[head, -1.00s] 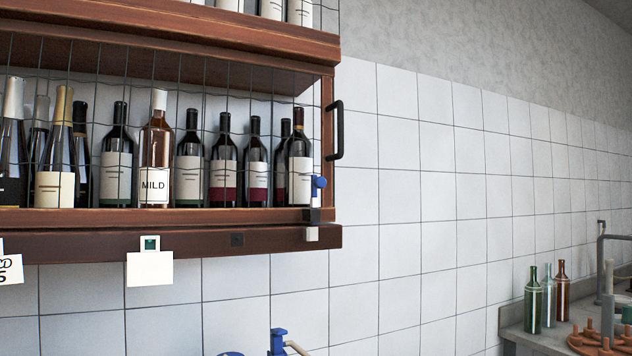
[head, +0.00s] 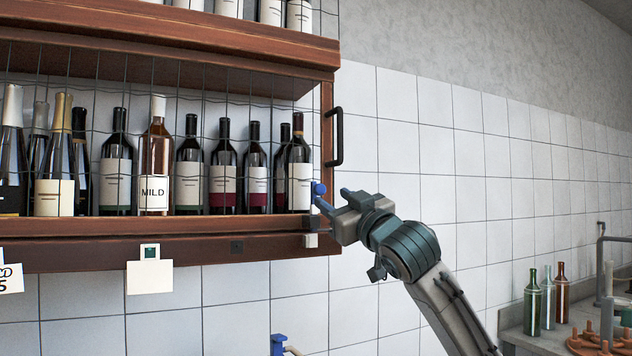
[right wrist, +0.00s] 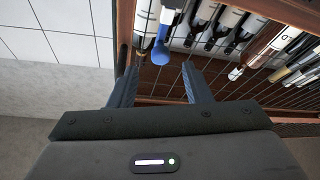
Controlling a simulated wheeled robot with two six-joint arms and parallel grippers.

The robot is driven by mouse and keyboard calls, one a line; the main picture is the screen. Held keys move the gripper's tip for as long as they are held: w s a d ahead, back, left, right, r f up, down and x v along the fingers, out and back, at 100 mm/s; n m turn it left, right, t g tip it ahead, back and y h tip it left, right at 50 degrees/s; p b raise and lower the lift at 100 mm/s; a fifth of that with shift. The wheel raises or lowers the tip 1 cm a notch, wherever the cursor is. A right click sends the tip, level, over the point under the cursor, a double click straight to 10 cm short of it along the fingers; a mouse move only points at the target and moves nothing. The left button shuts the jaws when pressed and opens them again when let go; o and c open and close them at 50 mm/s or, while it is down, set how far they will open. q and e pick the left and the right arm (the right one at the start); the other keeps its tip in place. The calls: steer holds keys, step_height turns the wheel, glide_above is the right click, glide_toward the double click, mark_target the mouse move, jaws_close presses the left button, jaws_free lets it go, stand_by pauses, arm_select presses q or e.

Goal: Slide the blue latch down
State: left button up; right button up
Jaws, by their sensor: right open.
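My left gripper is not in view.
The cabinet (head: 180,259) holds several bottles behind wire mesh. A black handle (head: 338,137) is on its right side, above my gripper. Blank and lettered tags hang below. Tiled wall fills the right; a counter with bottles (head: 547,298) stands far right.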

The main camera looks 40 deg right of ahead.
mark_target(322, 191)
steer(key=p+x, duration=0.3)
steer(key=x, duration=0.4)
steer(key=shift+r+p, duration=0.2)
steer(key=shift+p, duration=0.15)
steer(key=shift+w+d, duration=0.1)
steer(key=shift+w, duration=0.45)
steer(key=shift+c, duration=0.4)
jaws_close()
step_height(322, 191, down, 3)
steer(key=shift+w+f+b, duration=0.1)
steer(key=shift+b, duration=0.95)
